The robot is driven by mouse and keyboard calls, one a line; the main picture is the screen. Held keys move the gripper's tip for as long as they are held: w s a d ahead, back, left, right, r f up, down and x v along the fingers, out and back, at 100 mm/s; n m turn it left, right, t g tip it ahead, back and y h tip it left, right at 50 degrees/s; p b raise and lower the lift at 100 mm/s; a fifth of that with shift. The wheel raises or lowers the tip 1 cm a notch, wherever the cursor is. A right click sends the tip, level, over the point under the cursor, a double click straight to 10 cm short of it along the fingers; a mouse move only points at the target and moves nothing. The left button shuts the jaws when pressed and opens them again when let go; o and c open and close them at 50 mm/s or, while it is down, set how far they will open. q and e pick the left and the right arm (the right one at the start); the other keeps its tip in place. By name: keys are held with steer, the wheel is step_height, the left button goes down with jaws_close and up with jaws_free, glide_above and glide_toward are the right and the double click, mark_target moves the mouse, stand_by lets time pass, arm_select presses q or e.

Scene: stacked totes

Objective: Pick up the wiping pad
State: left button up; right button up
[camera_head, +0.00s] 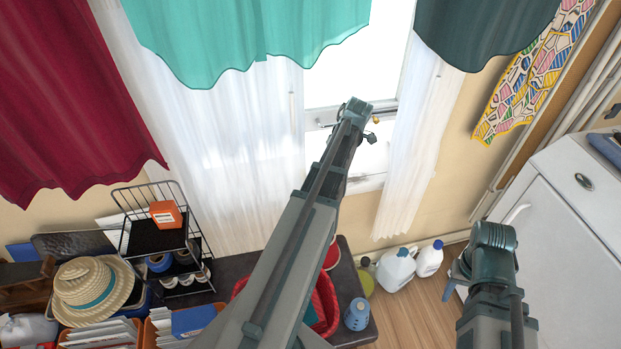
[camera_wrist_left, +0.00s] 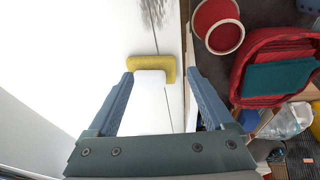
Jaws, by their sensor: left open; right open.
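The wiping pad (camera_wrist_left: 150,68) is a yellow block with a white part in front of it. In the left wrist view it lies against a bright white surface, just beyond the fingertips. My left gripper (camera_wrist_left: 160,80) is open, with the white part between its fingers and the yellow part ahead of them. I cannot tell whether the fingers touch it. In the head view my left arm reaches up to the window and hides most of that gripper. My right gripper (camera_head: 452,284) is open and only partly visible, low beside the white cabinet.
A red basket (camera_wrist_left: 240,90) with teal cloth stands right of the left gripper in the wrist view. In the head view, a straw hat (camera_head: 92,288) and a wire rack (camera_head: 150,215) crowd the left. White jugs (camera_head: 396,270) stand on the floor. Curtains hang above.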

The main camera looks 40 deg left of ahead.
arm_select(q)
steer(key=shift+s+a, duration=0.3)
steer(key=shift+a, duration=0.55)
steer(key=shift+s+a, duration=0.25)
steer(key=shift+a, duration=0.6)
steer(key=shift+s+a, duration=0.15)
steer(key=shift+a, duration=0.35)
steer(key=b+x, duration=0.5)
steer(key=shift+a+f, duration=0.1)
steer(key=c, duration=1)
steer(key=shift+r, duration=0.2)
